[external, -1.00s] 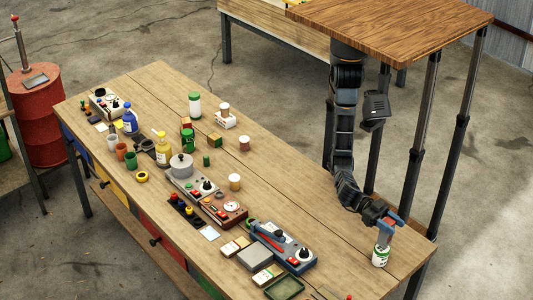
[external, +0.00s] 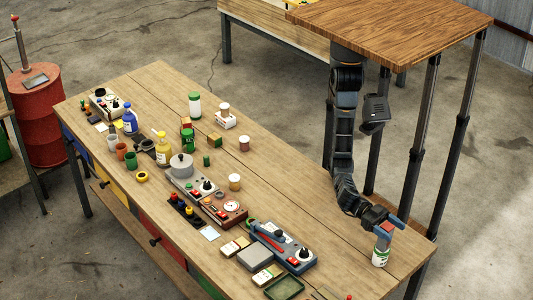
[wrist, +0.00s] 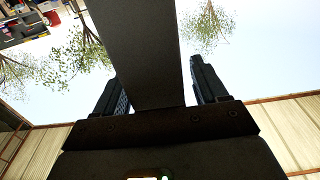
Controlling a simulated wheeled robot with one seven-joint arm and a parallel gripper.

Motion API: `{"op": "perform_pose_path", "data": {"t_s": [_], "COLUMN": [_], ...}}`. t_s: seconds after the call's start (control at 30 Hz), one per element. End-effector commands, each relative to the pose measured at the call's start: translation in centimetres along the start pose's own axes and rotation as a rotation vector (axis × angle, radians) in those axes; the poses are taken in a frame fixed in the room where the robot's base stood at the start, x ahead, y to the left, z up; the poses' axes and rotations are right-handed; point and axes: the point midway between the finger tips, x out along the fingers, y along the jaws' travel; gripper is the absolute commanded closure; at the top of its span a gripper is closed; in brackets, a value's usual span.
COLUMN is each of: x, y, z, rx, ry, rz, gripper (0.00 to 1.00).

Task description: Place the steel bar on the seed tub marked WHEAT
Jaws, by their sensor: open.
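A small white and green tub (external: 380,257) stands upright near the right end of the workbench in the external view. Its marking is too small to read. A grey bar-like piece (external: 383,242) sits right above the tub's top and seems to touch it; I take it for the steel bar. My gripper (external: 388,222) is just above, with its blue fingers around or beside the bar's upper part. In the wrist view my gripper (wrist: 160,90) has its two dark fingers apart. A wide dark bar (wrist: 135,45) shows between them; contact with the fingers cannot be told.
Left of the tub are a blue device with a red handle (external: 283,246), a green tray (external: 284,288) and small boxes (external: 235,247). Jars, bottles and instruments crowd the bench's far left. The bare wood (external: 325,235) between the blue device and my arm is clear.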

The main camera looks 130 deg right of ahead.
Motion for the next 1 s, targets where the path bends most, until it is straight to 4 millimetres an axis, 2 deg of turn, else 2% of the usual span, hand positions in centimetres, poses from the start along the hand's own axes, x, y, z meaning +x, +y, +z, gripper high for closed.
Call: {"op": "perform_pose_path", "data": {"t_s": [0.2, 0.37, 0.5, 0.7, 1.0], "x": [-0.2, -3.0, -3.0, -3.0, -3.0], "y": [0.0, 0.1, 0.0, 0.0, 0.0], "z": [-0.4, 0.1, -3.0, -6.1, -7.3], "rx": [0.001, 0.000, -0.005, -0.004, 0.000], "ry": [0.000, 0.000, 0.004, 0.003, 0.001], "rz": [0.001, 0.003, 0.000, 0.000, 0.000], "gripper": [0.28, 0.28, 0.28, 0.28, 0.28]}}
